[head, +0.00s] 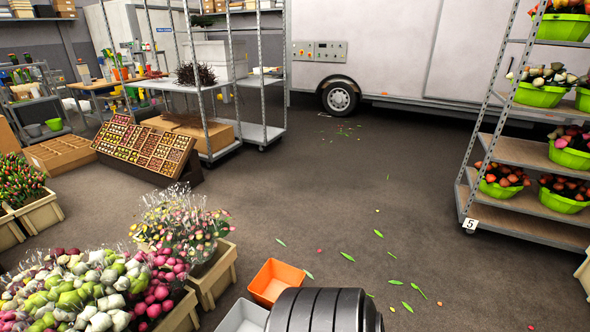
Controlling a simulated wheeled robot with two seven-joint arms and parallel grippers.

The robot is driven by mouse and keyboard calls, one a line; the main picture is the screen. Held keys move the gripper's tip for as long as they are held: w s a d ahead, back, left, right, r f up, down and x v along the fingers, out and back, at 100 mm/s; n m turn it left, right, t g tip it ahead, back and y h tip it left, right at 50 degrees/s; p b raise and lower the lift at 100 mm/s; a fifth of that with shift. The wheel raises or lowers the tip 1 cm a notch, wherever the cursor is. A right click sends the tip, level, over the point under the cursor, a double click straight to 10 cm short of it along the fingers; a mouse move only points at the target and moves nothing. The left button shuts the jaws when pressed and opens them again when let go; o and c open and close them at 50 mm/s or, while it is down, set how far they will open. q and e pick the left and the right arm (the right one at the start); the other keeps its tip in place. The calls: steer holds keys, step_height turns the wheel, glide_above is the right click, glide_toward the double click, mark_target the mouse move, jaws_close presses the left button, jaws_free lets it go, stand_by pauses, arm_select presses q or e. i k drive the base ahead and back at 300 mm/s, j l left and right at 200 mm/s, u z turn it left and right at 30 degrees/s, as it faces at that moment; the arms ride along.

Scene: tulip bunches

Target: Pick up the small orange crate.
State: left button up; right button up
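The small orange crate (289,273) is on the floor at the lower middle of the head view. It is open at the top and looks empty. A light grey crate (243,318) is close to its lower left, partly cut off by the bottom edge. A dark ribbed part, apparently of my own body, hides the orange crate's lower right side. Neither of my grippers shows in this view.
Wooden crates of wrapped flowers (213,279) stand left of the orange crate. A metal trolley (525,205) with green flower tubs is on the right. Loose leaves (347,257) lie on the mostly clear floor (330,190). A tray rack (150,150) stands farther back left.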

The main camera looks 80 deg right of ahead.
mark_target(275, 275)
steer(key=z, duration=2.25)
steer(key=u, duration=2.85)
steer(key=z, duration=2.85)
steer(key=i+l+u, duration=0.25)
steer(key=i+l, duration=0.25)
steer(key=i+l+u, duration=0.2)
steer(key=i+l, duration=0.4)
steer(key=i+l+u, duration=0.25)
steer(key=i+l, duration=0.2)
steer(key=l, duration=0.2)
